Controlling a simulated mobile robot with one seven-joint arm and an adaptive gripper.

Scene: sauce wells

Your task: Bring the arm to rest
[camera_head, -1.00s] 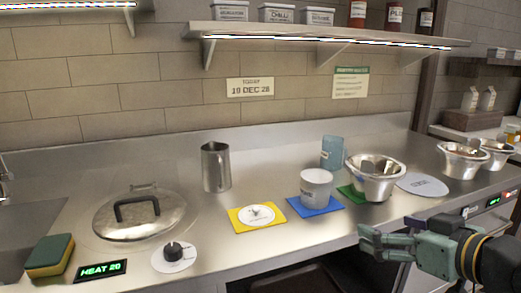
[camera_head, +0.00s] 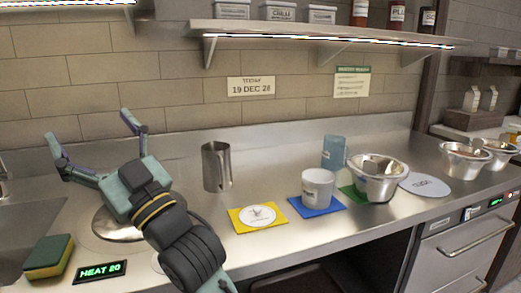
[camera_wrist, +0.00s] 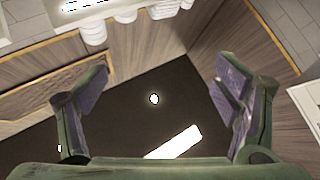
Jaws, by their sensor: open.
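My gripper (camera_head: 97,148) is open in the head view, on the left side above the counter. Its two fingers are spread wide and nothing is between them. My arm hides most of the silver pan lid (camera_head: 113,226) and the round knob plate behind it. In the wrist view my gripper (camera_wrist: 158,98) is also open and empty, its fingers apart at left and right. Between them show a dark surface, bright lights and wood-like panels, with no counter object in reach.
The steel counter (camera_head: 310,245) holds a sponge (camera_head: 48,257), a heat display (camera_head: 100,271), a metal jug (camera_head: 216,166), a yellow mat (camera_head: 238,218), a white tub (camera_head: 318,187) on a blue mat (camera_head: 333,203), a blue container (camera_head: 333,151) and metal bowls (camera_head: 377,183). A shelf (camera_head: 300,31) hangs above.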

